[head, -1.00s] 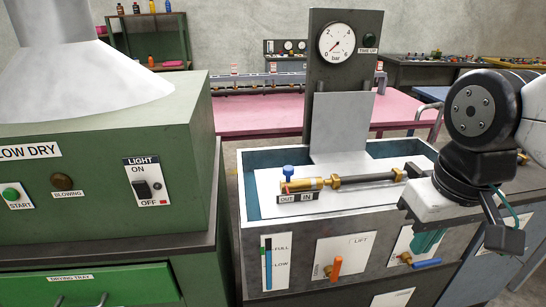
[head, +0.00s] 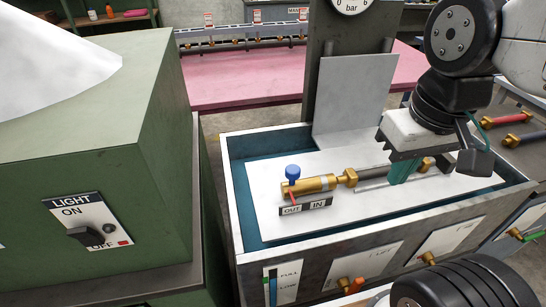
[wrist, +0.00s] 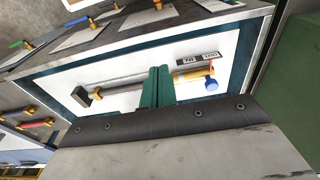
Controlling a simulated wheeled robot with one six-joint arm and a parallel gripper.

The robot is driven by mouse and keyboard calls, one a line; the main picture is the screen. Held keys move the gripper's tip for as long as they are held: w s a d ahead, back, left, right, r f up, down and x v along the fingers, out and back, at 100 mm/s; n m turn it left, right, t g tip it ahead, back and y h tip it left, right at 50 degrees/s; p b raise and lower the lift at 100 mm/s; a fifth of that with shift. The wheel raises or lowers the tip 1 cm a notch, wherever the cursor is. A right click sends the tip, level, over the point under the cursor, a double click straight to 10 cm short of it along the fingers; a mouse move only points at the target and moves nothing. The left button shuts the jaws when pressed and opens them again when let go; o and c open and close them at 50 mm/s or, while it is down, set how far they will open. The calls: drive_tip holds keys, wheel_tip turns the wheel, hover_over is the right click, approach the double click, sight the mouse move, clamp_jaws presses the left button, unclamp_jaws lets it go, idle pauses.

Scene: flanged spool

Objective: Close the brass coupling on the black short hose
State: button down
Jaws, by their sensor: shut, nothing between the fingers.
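The black short hose (head: 376,173) lies across the white plate (head: 270,222) in the basin. At its left, a brass nut (head: 346,178) meets a brass body (head: 312,185) with a blue knob (head: 292,172) and a small red lever (head: 292,193). At its right, another brass nut (head: 429,164) sits by a black end block (head: 445,162). My gripper (head: 398,180) is shut and empty, its green fingers over the hose and hiding part of it. The wrist view shows the fingers (wrist: 158,86) together, with the blue knob (wrist: 211,84) to their right.
The basin's light rim (head: 240,250) surrounds the plate. OUT and IN labels (head: 306,207) stand before the brass body. An upright grey panel (head: 350,95) rises behind. A green cabinet (head: 90,160) is at left. Red and blue hoses (head: 525,138) lie at far right.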

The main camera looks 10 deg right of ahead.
drive_tip(key=w+a+r+n+g+h, duration=0.2)
drive_tip(key=w+a+n, duration=0.75)
drive_tip(key=w, duration=0.35)
drive_tip(key=w+a+f+n+h, duration=0.1)
drive_tip(key=w+a+f+n, duration=0.1)
drive_tip(key=a, duration=0.4)
drive_tip(key=w+a+f+n+h, duration=0.1)
drive_tip(key=w+a+f+n, duration=0.1)
drive_tip(key=a+n, duration=0.3)
drive_tip(key=shift+w+a+f, duration=0.15)
drive_tip(key=shift+w+a, duration=0.65)
drive_tip(key=shift+a, duration=0.4)
drive_tip(key=s+d+f, duration=0.1)
drive_tip(key=d+f, duration=0.6)
drive_tip(key=f, duration=0.2)
drive_tip(key=shift+d+f, duration=0.25)
